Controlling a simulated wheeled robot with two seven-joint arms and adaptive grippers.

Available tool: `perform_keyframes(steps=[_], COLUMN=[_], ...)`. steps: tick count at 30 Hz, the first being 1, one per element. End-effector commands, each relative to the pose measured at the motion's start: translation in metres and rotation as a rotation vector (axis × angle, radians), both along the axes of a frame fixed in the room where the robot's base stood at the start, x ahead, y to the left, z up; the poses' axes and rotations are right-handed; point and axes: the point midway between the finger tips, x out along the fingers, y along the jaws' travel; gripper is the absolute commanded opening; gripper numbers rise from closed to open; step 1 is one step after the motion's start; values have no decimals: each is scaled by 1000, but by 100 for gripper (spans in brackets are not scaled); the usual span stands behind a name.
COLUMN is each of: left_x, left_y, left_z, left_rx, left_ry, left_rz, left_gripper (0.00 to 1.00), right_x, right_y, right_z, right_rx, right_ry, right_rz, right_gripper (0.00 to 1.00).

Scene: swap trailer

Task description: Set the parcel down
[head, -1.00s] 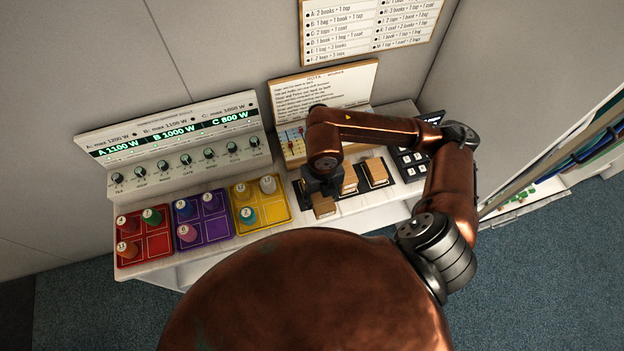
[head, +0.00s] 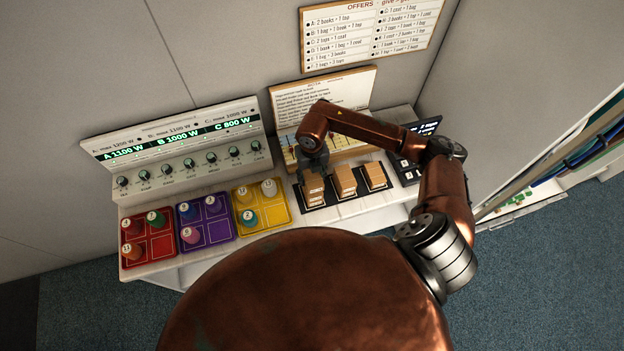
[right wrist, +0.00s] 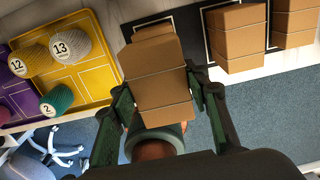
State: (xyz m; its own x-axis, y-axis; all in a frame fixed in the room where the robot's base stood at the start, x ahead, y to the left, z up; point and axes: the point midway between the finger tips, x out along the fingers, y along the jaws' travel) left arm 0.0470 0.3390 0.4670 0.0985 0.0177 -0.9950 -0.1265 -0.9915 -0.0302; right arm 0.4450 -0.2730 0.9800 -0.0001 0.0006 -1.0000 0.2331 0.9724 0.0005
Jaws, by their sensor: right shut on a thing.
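My right gripper (head: 313,166) points down over the left end of the black mat. It is shut on a brown cardboard parcel (head: 314,192). In the right wrist view the parcel (right wrist: 158,85) sits between the two dark green fingers. Another brown box surface (right wrist: 153,32) shows just beyond its far end, partly hidden by it. The black mat (right wrist: 190,28) has white outlined squares. I cannot tell whether the held parcel touches what is under it. My left gripper is not in view.
Two more brown parcels (head: 345,180) (head: 375,175) stand on the mat to the right. Red (head: 160,258), purple (head: 205,232) and yellow (head: 270,212) trays with coloured cylinders are on the left. A dial panel (head: 185,165) and a notice board (head: 345,90) stand behind, a dark keypad (head: 410,172) at the right.

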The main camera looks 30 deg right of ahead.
Motion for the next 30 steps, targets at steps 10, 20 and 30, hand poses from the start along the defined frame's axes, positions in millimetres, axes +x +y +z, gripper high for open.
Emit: perform_keyframes(steps=[10, 20, 30], left_x=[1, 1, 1], left_y=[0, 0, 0], left_z=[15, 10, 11], left_rx=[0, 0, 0], left_ry=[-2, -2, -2], left_rz=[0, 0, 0], left_gripper=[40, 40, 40], right_x=[3, 3, 3], right_y=[-1, -1, -1], right_z=[-34, -38, -37], right_rx=[0, -1, -1], right_ry=[0, 0, 0], right_rz=[1, 1, 0], right_gripper=[15, 44, 60])
